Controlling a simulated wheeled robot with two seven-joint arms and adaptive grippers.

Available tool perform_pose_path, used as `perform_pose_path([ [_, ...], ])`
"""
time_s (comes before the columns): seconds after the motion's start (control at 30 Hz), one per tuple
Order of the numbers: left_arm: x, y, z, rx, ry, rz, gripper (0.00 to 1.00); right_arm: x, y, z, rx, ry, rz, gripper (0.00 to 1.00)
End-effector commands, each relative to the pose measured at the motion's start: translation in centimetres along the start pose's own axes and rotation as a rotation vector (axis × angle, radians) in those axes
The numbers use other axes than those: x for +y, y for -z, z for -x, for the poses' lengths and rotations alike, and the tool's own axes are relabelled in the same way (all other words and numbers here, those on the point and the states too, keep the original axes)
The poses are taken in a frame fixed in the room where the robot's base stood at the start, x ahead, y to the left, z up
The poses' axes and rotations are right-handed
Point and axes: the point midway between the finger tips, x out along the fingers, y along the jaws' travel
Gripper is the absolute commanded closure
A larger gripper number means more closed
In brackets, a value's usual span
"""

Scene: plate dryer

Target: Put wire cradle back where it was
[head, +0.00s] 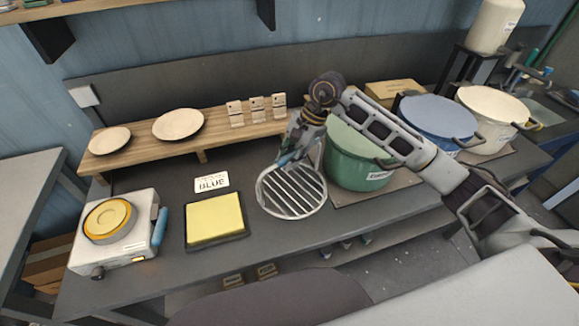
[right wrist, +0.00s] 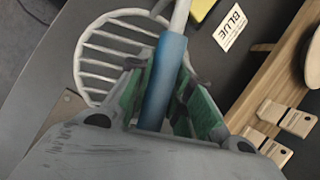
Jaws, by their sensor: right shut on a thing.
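The wire cradle (head: 291,192) is a round pale rack of parallel bars with an upright blue handle. It is in front of the green pot (head: 352,158), close to its left side. My right gripper (head: 291,152) is shut on the handle, above the rack. In the right wrist view, the blue handle (right wrist: 163,85) lies between the green finger pads of my gripper (right wrist: 165,95), and the cradle's bars (right wrist: 112,50) show beyond. I cannot tell whether the cradle touches the counter. My left gripper is not in view.
A yellow pad on a dark tray (head: 216,238) and a card reading BLUE (head: 212,182) are left of the cradle. A hotplate (head: 152,233) stands further left. A wooden shelf (head: 220,137) with plates runs behind. Blue (head: 437,120) and cream (head: 492,108) pots stand right.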

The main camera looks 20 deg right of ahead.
Motion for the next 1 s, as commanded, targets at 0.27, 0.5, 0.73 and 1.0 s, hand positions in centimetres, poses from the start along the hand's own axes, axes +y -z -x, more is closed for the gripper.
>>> perform_pose_path([
  [0.27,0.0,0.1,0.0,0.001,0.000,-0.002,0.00,0.0,0.1,-0.2,0.000,0.002,0.001,1.00],
  [0.5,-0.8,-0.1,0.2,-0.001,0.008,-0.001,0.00,0.1,0.2,-0.6,-0.001,0.000,0.000,1.00],
  [0.73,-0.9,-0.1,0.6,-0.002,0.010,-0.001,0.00,0.6,0.9,-2.6,-0.003,-0.001,0.000,1.00],
  [1.0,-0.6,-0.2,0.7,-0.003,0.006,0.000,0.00,0.8,1.4,-3.6,0.000,0.002,0.000,1.00],
])
